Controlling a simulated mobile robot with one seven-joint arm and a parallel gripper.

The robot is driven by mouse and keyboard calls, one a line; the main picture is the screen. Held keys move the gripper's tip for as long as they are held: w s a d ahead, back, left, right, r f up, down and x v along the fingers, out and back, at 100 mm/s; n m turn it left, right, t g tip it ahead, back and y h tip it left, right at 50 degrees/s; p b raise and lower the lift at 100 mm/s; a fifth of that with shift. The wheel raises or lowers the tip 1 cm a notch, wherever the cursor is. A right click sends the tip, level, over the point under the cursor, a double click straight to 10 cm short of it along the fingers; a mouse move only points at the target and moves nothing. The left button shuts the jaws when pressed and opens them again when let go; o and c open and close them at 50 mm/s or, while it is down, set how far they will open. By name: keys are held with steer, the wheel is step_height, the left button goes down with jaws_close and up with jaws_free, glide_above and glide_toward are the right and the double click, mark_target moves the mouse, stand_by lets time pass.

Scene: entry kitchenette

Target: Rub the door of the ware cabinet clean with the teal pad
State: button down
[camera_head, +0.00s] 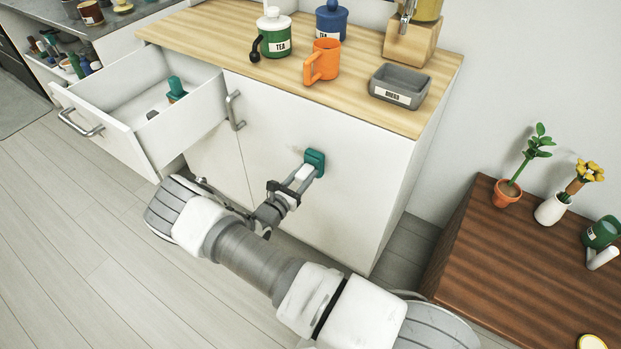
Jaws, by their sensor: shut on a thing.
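The ware cabinet door (268,124) is a flat white panel with a vertical metal handle (234,111) near its left edge. It looks closed. My gripper (307,171) reaches to the middle of the door and is shut on the teal pad (316,160). The pad is at the door's face, and it appears to touch it, though the exact contact is hard to tell. The pad's grip is partly hidden between the fingers. My arm crosses the lower middle of the view and hides the door's lower part.
An open drawer (105,134) juts out at the left, with a teal-handled item (176,90) inside. A brown table (491,258) with plants stands at the right.

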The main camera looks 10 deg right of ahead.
steer(key=shift+w+a+b, duration=3.95)
steer(key=shift+w+b, duration=0.25)
steer(key=shift+s+d+r+p, duration=0.2)
steer(key=shift+s+d+p, duration=3.2)
steer(key=shift+s+d, duration=0.25)
steer(key=shift+s+d+f+p, duration=0.1)
steer(key=shift+s+d+p, duration=0.25)
steer(key=shift+s+d, duration=0.2)
steer(key=shift+s+d+p, duration=1)
steer(key=shift+s+d, duration=0.15)
steer(key=shift+s, duration=0.2)
